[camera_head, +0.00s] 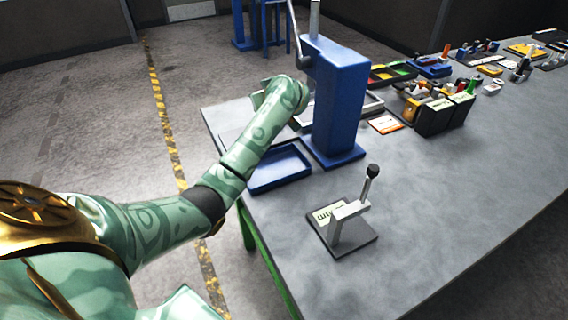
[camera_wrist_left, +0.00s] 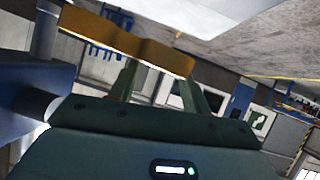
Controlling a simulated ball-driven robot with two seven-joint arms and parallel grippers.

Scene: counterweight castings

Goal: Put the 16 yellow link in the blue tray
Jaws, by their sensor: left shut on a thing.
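A yellow link (camera_wrist_left: 125,42), a flat orange-yellow bar with a waisted edge, is held in my left gripper (camera_wrist_left: 156,84) in the left wrist view. The fingers are shut on it; no number on it can be read. In the head view my left arm reaches over the table to behind the blue press, and the fingers and link cannot be made out there. The blue tray (camera_head: 282,184) lies on the table left of the press, with my forearm above its left side. Its visible floor is empty. My right gripper is not in view.
The tall blue press (camera_head: 338,105) stands right beside the tray. A small lever fixture (camera_head: 346,228) on a dark plate is nearer the front. Black bins (camera_head: 444,115) and several small parts fill the far right of the table. The front right is clear.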

